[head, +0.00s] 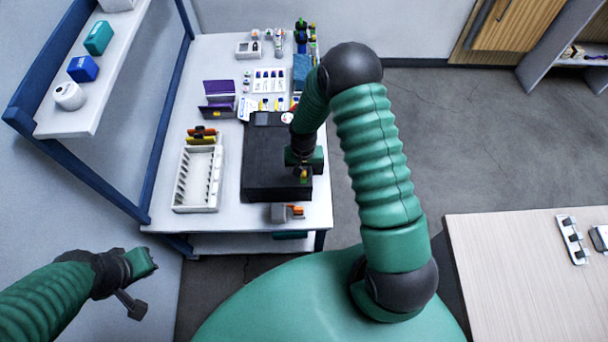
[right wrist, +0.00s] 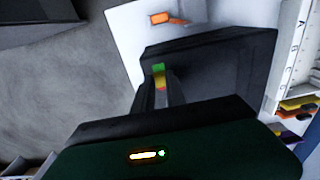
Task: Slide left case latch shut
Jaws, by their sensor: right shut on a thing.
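The black case (head: 258,182) lies on the white table and looks closed. It also shows in the right wrist view (right wrist: 225,65). My right gripper (head: 303,178) is at the case's near right corner. In the right wrist view its two fingers (right wrist: 160,88) are shut on a small latch (right wrist: 159,70) with green, yellow and red colouring at the case edge. The fingers hide part of this latch, and its exact slide position cannot be told. My left gripper (head: 134,285) hangs away from the table at the lower left; its jaw gap is unclear.
On the white table (head: 225,60), a white slotted rack (head: 197,180) stands left of the case. A grey and orange item (head: 287,212) lies at the near edge. Purple boxes (head: 218,93) and several small vials stand behind. A wooden-topped table (head: 520,270) is at the right.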

